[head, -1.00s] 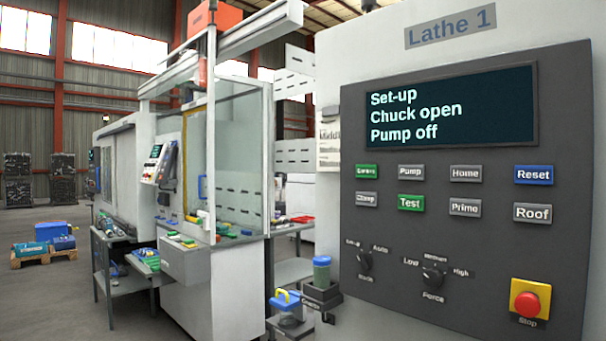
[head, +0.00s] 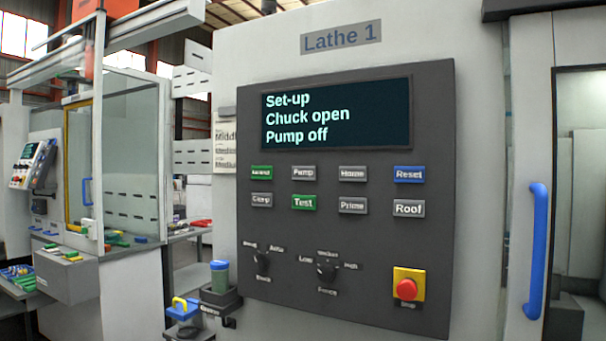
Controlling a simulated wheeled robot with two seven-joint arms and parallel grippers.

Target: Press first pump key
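The dark control panel (head: 350,235) of the machine labelled Lathe 1 fills the middle of the head view. The grey Pump key (head: 303,173) is in the upper key row, between a green key (head: 262,172) and the grey Home key (head: 352,173). The display (head: 337,114) reads "Set-up", "Chuck open", "Pump off". Neither of my grippers shows in the head view.
Other keys include Reset (head: 409,173), Test (head: 304,203), Prime (head: 352,206) and Roof (head: 409,208). A red stop button (head: 406,289) sits low right on the panel. A blue door handle (head: 535,250) is at the right. A lidded cup (head: 220,277) stands lower left.

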